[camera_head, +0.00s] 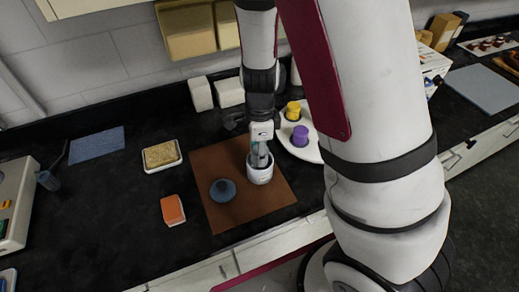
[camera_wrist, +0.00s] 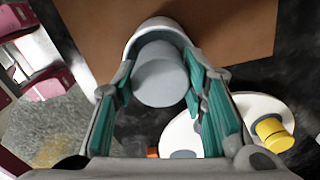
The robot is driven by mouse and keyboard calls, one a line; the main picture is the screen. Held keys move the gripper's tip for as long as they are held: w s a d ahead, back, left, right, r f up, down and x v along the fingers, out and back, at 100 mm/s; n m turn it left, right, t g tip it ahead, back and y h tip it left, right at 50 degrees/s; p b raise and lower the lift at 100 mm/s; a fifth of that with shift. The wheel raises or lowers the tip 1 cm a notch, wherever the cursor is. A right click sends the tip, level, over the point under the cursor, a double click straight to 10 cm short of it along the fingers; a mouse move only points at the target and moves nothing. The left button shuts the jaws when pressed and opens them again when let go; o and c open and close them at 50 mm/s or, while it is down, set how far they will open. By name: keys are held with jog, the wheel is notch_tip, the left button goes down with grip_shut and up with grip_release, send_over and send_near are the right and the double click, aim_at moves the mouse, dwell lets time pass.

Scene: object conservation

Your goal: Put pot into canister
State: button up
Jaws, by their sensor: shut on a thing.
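The canister (camera_head: 260,175) is a white round container with a dark band, standing upright on a brown mat (camera_head: 225,160). My gripper (camera_head: 261,155) points down at its mouth, with the fingertips at the rim. In the wrist view my gripper (camera_wrist: 160,70) is shut on the pot (camera_wrist: 160,78), a plain grey-blue cylinder between the green finger pads. The white canister rim (camera_wrist: 135,36) curves around the pot's far end, so the pot seems at least partly inside. How deep it sits is hidden. In the head view I cannot make out the pot clearly.
A blue-grey lid-like piece (camera_head: 222,190) lies on the mat left of the canister. A white curved holder (camera_head: 308,150) with a purple jar (camera_head: 299,135) and a yellow jar (camera_head: 293,110) stands close right. An orange block (camera_head: 173,210) and a sponge dish (camera_head: 162,155) are left.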

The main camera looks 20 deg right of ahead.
jog(key=shift+f, duration=0.55)
jog(key=o, duration=1.2)
jog(key=shift+r, duration=0.1)
notch_tip(320, 180, up, 12)
jog(key=p, duration=0.2)
jog(key=s+r+n+t, duration=0.2)
jog(key=s+r+n, duration=0.3)
jog(key=r+n, duration=0.1)
jog(key=s+r+n+t, duration=0.1)
jog(key=s+r+n, duration=0.5)
jog(key=r+n, duration=0.1)
jog(key=s+r+n+t, duration=0.2)
jog(key=s+r+n, duration=0.3)
jog(key=r+n, duration=0.2)
jog(key=shift+s+n+t, duration=0.3)
jog(key=shift+n, duration=0.3)
